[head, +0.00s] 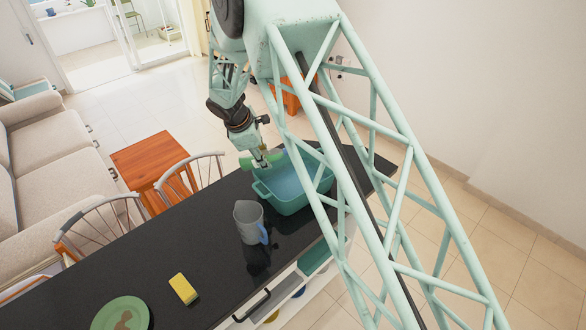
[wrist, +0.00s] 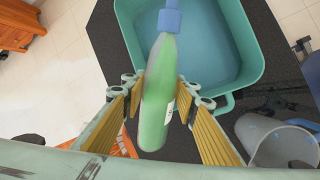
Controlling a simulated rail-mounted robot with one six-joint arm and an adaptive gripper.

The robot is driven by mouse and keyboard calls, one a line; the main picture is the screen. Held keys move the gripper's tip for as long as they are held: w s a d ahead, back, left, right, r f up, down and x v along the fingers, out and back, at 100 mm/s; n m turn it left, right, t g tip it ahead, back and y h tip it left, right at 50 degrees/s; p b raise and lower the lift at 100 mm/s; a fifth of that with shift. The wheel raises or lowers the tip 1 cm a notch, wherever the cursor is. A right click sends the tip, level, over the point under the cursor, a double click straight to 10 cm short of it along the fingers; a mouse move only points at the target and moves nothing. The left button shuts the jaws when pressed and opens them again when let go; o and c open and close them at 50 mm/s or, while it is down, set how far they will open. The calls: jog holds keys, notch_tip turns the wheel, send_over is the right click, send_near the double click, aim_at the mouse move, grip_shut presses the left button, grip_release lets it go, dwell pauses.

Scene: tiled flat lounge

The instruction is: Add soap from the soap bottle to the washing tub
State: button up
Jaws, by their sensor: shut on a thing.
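The soap bottle (wrist: 158,98) is green with a blue cap (wrist: 168,22). My gripper (wrist: 156,103) is shut on its body, with a yellow-lined finger on each side. In the head view my gripper (head: 262,160) holds the bottle (head: 250,162) tilted to lie nearly flat, above the counter at the tub's far left edge. The washing tub (head: 262,189) is a teal basin on the black counter. In the wrist view the blue cap reaches over the tub's rim (wrist: 250,75), above its inside. No soap stream is visible. My arm's lattice hides part of the tub in the head view.
A grey pitcher (head: 249,222) with a blue handle stands on the counter close to the tub. A yellow sponge (head: 183,289) and a green plate with a brown stain (head: 121,314) lie nearer the front. Chairs and a wooden table (head: 150,158) stand left of the counter (head: 200,245).

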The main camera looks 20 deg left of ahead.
jog(key=shift+a+f+g+y+p, duration=0.1)
jog(key=shift+f+g+y+p, duration=0.2)
jog(key=shift+f+y+p, duration=0.2)
dwell(1.4)
jog(key=shift+r+g+y+p, duration=0.15)
jog(key=shift+g+y+p, duration=0.45)
jog(key=shift+p, duration=1.1)
dwell(0.8)
jog(key=shift+s+f+m+y, duration=0.1)
jog(key=shift+f+m+y, duration=0.2)
jog(key=shift+y, duration=0.2)
dwell(0.8)
jog(key=shift+r, duration=0.15)
jog(key=shift+r+h, duration=0.15)
jog(key=shift+h, duration=0.25)
jog(key=b, duration=0.1)
jog(key=t+h+b, duration=0.1)
jog(key=b, duration=0.1)
jog(key=shift+d+f, duration=0.2)
jog(key=shift+d, duration=0.15)
jog(key=shift+h+b, duration=0.3)
jog(key=shift+d+r, duration=0.1)
jog(key=shift+r, duration=0.15)
